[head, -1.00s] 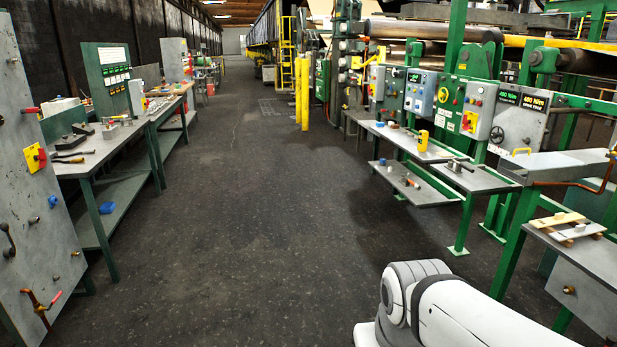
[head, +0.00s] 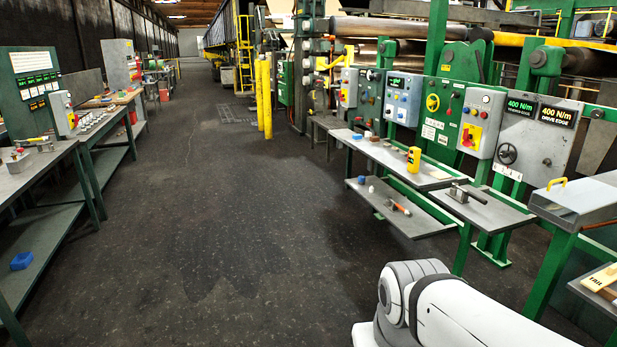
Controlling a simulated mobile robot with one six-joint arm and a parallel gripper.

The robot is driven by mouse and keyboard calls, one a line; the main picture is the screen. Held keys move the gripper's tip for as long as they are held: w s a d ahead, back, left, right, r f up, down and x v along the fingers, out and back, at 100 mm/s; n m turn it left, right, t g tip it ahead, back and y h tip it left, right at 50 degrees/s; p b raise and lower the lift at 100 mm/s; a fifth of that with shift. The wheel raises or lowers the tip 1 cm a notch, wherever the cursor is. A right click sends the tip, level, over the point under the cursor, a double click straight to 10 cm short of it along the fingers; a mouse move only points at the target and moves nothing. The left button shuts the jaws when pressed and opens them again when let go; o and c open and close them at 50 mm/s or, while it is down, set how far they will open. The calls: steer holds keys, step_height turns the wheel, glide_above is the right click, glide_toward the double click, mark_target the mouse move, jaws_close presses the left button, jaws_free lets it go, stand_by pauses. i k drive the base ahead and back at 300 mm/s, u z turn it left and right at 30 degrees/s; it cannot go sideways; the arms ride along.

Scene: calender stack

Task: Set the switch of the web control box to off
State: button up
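I cannot tell by any readable label which box is the web control box. Several control boxes stand in a row along the machine on the right. They are a grey box with a red-and-yellow switch (head: 480,122), a blue-grey box with a small lit display (head: 403,98), a dark green box (head: 369,98) and a grey box with a yellow-and-red part (head: 348,88). A smaller grey box (head: 62,114) with a red-and-yellow switch stands on the left bench. Switch positions are too small to read. My gripper is out of view; only a white link of my arm shows at bottom right.
A bench (head: 395,158) with a yellow device (head: 414,159) and a lower shelf (head: 405,212) stand before the boxes. Yellow posts (head: 263,95) stand ahead. The dark floor aisle (head: 215,210) is clear.

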mark_target(467, 144)
steer(key=z, duration=0.2)
steer(key=i, duration=1.65)
steer(key=z, duration=0.4)
steer(key=i, duration=2.25)
steer(key=z, duration=0.3)
